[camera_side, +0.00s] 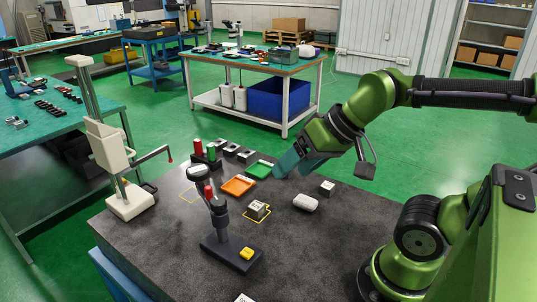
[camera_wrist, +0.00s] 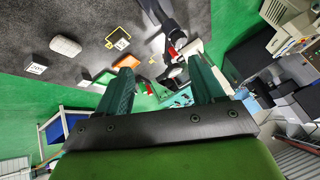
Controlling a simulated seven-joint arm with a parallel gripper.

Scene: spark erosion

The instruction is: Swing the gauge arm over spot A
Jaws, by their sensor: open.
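The gauge in the side view is a beige stand (camera_side: 130,203) with a tall column and a boxy head at the left of the dark table. Its thin gauge arm (camera_side: 150,157) reaches right and ends in a red tip. A yellow outline (camera_side: 188,196) on the table lies empty near this arm. Another yellow outline surrounds a metal block (camera_side: 257,209). I cannot read which marking is spot A. My gripper (camera_side: 290,168), with teal fingers, is open and empty above the back of the table, right of the gauge arm and apart from it. Its spread fingers also show in the wrist view (camera_wrist: 160,66).
An orange tray (camera_side: 238,186) and a green tray (camera_side: 259,170) lie left of my gripper. A black stand (camera_side: 231,252) with a round head stands in front. A white roll (camera_side: 306,202) and a small block (camera_side: 327,188) lie right. The front right table is largely clear.

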